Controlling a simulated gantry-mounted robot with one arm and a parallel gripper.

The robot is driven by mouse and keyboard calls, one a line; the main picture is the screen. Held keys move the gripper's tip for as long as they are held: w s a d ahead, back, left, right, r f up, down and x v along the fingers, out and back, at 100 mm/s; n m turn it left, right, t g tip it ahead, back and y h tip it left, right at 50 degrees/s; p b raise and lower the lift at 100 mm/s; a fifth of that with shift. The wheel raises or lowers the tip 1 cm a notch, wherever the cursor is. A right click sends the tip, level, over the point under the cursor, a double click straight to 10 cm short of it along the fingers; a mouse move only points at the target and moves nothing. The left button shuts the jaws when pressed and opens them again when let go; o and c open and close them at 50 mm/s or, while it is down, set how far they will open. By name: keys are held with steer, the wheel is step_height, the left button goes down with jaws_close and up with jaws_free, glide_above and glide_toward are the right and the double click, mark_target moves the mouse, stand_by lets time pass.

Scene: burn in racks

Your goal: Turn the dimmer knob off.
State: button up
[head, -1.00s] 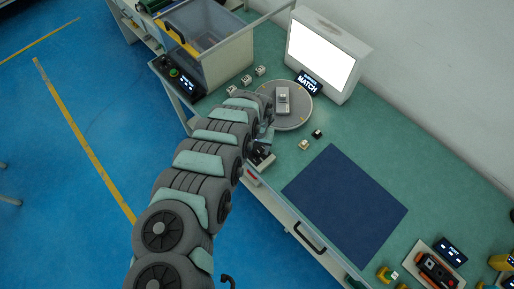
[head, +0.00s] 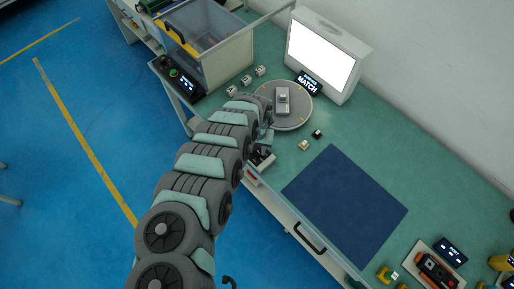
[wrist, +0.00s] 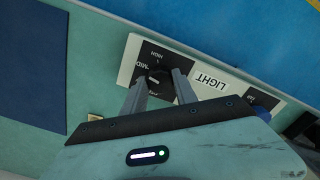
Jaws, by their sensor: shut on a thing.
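The dimmer knob (wrist: 158,77) is a small black dial on a dark panel of a white control box (wrist: 128,69). The panel is marked HIGH and MID, and the box is labelled LIGHT. My gripper (wrist: 158,80) is shut on the knob, one finger on each side of it in the wrist view. The lowest part of the dial scale is hidden by my fingers. A white line shows on the knob, pointing roughly towards MID. In the head view my arm mostly hides the box at the bench's front edge.
A blue mat (head: 345,205) lies on the green bench. A round turntable (head: 292,118) holds a grey part (head: 283,100), with a bright light panel (head: 321,52) behind. Small blocks (head: 303,144) lie nearby. A clear-sided chamber (head: 208,45) stands at the back left.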

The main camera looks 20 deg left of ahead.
jaws_close()
steer(key=n+p, duration=0.2)
steer(key=n, duration=0.1)
steer(key=shift+r+n, duration=0.15)
steer(key=shift+n, duration=0.15)
steer(key=n+p, duration=0.1)
steer(key=n, duration=0.4)
steer(key=shift+n, duration=0.3)
steer(key=n+b, duration=0.1)
steer(key=n, duration=0.4)
steer(key=shift+f, duration=0.2)
steer(key=n+b, duration=0.2)
steer(key=n, duration=0.3)
steer(key=shift+n, duration=0.3)
steer(key=o, duration=1)
jaws_free()
